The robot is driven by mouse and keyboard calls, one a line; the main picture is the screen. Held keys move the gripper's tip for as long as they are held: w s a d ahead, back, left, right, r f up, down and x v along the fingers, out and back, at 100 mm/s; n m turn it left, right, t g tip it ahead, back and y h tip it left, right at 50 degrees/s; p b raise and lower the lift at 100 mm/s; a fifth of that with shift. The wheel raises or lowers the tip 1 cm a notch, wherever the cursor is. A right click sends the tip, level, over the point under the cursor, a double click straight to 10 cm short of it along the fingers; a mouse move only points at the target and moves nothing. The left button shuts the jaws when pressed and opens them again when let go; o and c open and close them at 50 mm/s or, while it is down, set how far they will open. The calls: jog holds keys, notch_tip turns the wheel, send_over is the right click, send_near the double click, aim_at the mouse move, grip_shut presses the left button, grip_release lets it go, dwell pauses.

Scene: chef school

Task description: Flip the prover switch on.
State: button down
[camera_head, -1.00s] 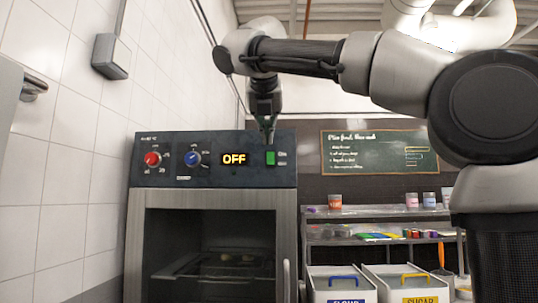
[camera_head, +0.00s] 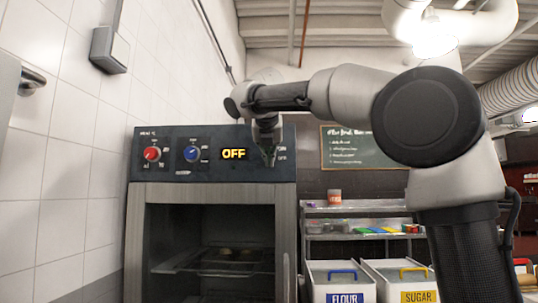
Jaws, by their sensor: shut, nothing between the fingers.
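The prover (camera_head: 209,189) stands at the left with a dark control panel across its top. The panel has a red knob (camera_head: 152,154), a blue knob (camera_head: 192,154) and a display (camera_head: 234,154) that reads OFF in yellow. My gripper (camera_head: 269,162) is shut and points down in front of the panel's right part. It covers the place of the green switch, which I cannot see now. I cannot tell whether the fingertips touch the switch.
The prover's front shows trays (camera_head: 228,262) inside, and a handle runs down its right edge. White FLOUR (camera_head: 338,280) and SUGAR (camera_head: 400,282) bins stand to the right below a steel shelf (camera_head: 357,237). A tiled wall (camera_head: 60,190) is close on the left.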

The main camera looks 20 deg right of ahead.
jog(key=shift+w+d+f+t, duration=0.15)
jog(key=shift+w+f+t, duration=0.3)
jog(key=shift+t, duration=0.35)
jog(key=shift+r+h, duration=0.1)
jog(key=shift+h, duration=0.3)
